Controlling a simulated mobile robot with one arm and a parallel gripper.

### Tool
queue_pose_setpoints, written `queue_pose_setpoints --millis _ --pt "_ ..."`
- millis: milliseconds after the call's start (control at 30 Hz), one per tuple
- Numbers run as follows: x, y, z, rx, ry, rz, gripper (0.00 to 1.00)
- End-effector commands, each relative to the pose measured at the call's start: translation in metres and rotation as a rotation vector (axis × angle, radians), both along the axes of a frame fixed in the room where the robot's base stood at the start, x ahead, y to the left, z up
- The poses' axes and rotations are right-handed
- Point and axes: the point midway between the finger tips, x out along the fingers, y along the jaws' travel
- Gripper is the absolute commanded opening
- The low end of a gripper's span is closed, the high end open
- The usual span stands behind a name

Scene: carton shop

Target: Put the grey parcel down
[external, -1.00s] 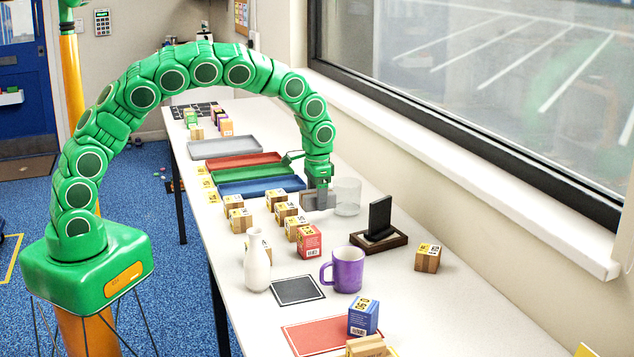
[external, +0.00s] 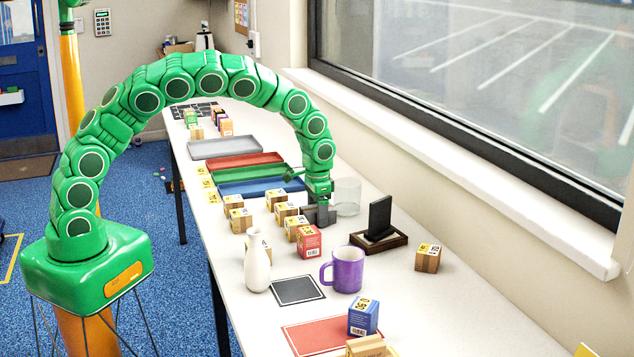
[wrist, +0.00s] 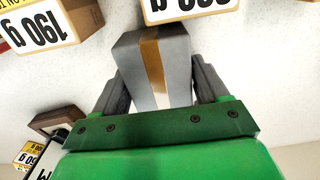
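The grey parcel (wrist: 155,70), with a brown tape strip, sits between the two fingers of my gripper (wrist: 158,88) in the wrist view. Both fingers appear to touch its sides, so my gripper is shut on it. In the external view my gripper (external: 320,213) points down at the white table, right of the brown cartons. The parcel is mostly hidden there by the grey fingers. It is at or very near the table top; I cannot tell whether it touches.
Several brown cartons (external: 276,200) and a red carton (external: 309,241) stand close on the left. A clear glass (external: 347,197) is just behind. A dark stand (external: 379,235) is to the right. Blue, green, red and grey trays (external: 225,149) lie farther back. A purple mug (external: 347,271) stands nearer.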

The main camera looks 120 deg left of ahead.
Motion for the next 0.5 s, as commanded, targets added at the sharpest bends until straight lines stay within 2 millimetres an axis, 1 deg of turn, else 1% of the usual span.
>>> queue_pose_setpoints --millis 33,100,133,400,500 --pt "-0.0001 0.0001 0.0001 0.0 0.0 0.0 0.82" --pt "-0.0001 0.0 0.0001 0.0 0.0 0.0 0.93" --pt "-0.0001 0.0 0.0001 0.0 0.0 0.0 0.94" --pt "-0.0004 -0.0001 0.0006 0.0 0.001 0.0 0.94" --pt "-0.0003 -0.0003 0.0046 0.0 0.001 -0.001 0.94"
